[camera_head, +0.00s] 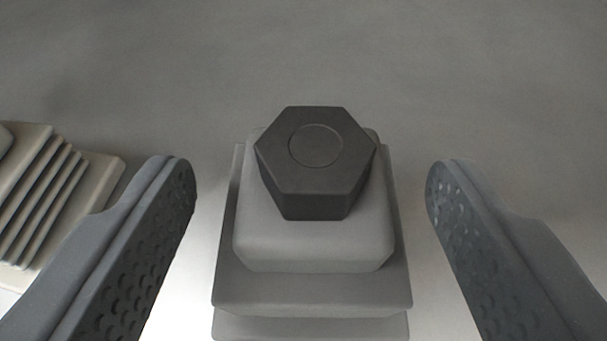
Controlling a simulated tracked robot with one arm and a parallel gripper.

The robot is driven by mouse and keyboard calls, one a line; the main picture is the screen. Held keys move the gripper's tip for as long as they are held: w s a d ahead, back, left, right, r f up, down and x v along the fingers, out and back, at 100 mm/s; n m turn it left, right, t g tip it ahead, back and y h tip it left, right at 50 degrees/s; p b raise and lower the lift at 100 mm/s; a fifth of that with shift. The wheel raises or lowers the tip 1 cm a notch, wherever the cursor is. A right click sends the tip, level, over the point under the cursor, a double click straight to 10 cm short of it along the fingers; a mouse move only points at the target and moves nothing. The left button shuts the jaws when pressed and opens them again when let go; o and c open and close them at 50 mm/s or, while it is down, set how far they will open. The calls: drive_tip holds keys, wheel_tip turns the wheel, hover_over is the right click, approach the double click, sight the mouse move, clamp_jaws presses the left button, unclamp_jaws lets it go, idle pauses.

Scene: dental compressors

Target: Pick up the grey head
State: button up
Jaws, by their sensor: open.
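The grey head (315,160) is a dark grey hexagonal block with a round ring mark on its top face. It sits on top of a lighter grey stepped block (313,243) in the middle of the view. My gripper (311,190) is open, with one dimpled finger to the left of the head and one to the right. Clear gaps show between both fingers and the head, and nothing is held. The lower part of the stepped block is cut off by the bottom edge of the view.
A beige ribbed object (45,185) stands at the left edge, partly behind my left finger. The grey surface (480,80) beyond the head and to the right is bare. A bright patch of the surface shows around the stepped block's base.

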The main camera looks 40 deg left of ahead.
drive_tip(key=shift+w+a+f, duration=0.15)
drive_tip(key=shift+w+a, duration=0.05)
drive_tip(key=shift+w, duration=0.1)
clamp_jaws()
